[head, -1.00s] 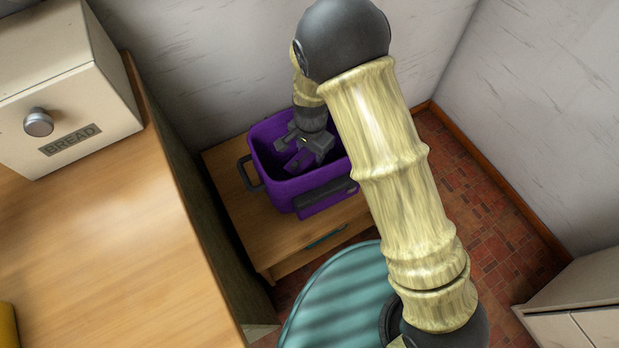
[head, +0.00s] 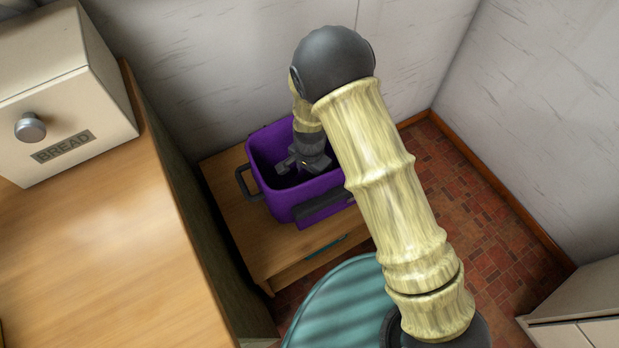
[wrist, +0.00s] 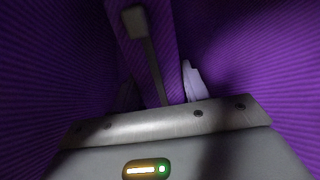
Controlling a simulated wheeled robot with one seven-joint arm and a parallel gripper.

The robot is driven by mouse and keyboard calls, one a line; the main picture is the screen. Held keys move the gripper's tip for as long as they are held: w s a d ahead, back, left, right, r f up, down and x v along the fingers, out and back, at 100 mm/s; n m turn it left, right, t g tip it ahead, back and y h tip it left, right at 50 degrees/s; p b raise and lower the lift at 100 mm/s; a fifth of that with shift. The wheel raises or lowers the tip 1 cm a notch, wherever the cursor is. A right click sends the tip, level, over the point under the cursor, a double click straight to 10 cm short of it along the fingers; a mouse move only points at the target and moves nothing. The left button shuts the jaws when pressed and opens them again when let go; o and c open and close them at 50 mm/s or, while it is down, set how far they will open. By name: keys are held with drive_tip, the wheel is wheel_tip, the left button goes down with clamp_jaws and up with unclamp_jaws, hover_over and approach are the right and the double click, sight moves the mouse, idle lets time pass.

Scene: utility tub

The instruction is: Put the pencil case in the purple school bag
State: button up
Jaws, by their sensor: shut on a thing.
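The purple school bag (head: 318,188) is an open-topped, box-like bag with dark handles, standing upright on a low wooden table. My gripper (head: 303,165) reaches down inside it, below the rim. In the wrist view, a purple pencil case (wrist: 168,45) with a dark zip strip and square end sits between the fingers. The light finger (wrist: 193,80) is on its right, and the other finger is dark on its left. The gripper is shut on the case. Ribbed purple bag walls (wrist: 50,70) surround it. The head view hides the case, and I cannot tell whether it touches the bag's floor.
The low wooden table (head: 235,210) has some bare top left of and in front of the bag. A counter (head: 110,230) with a bread box (head: 60,100) stands at the left. Walls rise close behind. Brick-patterned floor (head: 480,215) is clear at the right.

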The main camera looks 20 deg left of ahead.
sight(310, 179)
drive_tip(key=shift+f+b, duration=0.35)
drive_tip(key=shift+f, duration=1.35)
drive_tip(key=shift+f, duration=0.1)
drive_tip(key=o, duration=1.1)
wheel_tip(310, 179, up, 12)
drive_tip(key=p, duration=0.3)
